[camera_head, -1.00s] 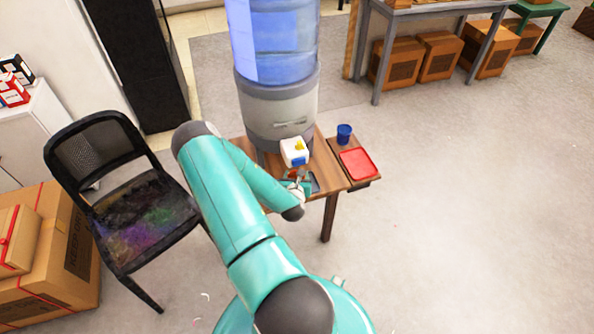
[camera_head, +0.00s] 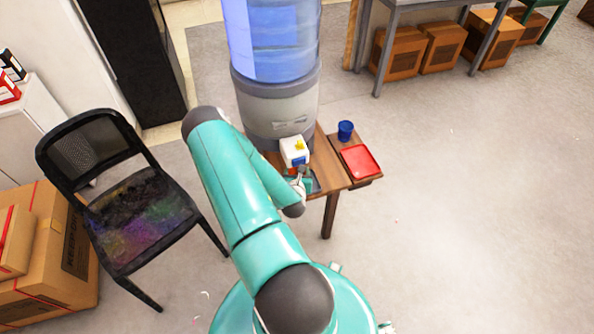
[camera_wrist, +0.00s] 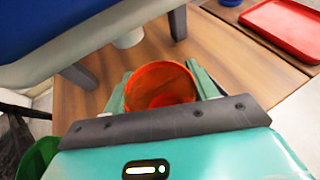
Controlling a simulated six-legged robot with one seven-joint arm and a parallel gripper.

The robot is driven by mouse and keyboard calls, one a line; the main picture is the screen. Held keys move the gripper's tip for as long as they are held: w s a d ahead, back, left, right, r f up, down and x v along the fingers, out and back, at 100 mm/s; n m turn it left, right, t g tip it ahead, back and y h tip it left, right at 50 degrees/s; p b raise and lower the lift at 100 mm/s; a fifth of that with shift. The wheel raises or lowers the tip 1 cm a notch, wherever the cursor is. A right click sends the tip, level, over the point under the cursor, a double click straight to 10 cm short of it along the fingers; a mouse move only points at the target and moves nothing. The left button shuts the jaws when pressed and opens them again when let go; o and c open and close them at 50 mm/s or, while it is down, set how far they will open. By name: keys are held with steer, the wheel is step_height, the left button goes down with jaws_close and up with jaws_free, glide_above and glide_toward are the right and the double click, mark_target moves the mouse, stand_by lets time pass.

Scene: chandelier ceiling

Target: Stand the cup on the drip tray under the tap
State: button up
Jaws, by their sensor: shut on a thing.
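My gripper (camera_wrist: 160,85) is shut on an orange cup (camera_wrist: 158,92), whose open mouth shows upward between the fingers in the wrist view. The tap block is on the front of the water dispenser (camera_head: 275,108). A pale round spout (camera_wrist: 128,40) shows in the wrist view, above and left of the cup. I cannot make out the drip tray clearly. The cup's base is hidden.
A side shelf right of the table holds a blue cup (camera_head: 345,130) and a red tray (camera_head: 360,161). Dark supports (camera_wrist: 177,23) stand under the dispenser. A black chair (camera_head: 130,205) and cartons (camera_head: 75,265) are at the left.

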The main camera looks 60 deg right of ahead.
steer(key=shift+a+f, duration=0.1)
steer(key=shift+f, duration=0.05)
steer(key=o, duration=1)
steer(key=v, duration=1.2)
steer(key=shift+r, duration=0.25)
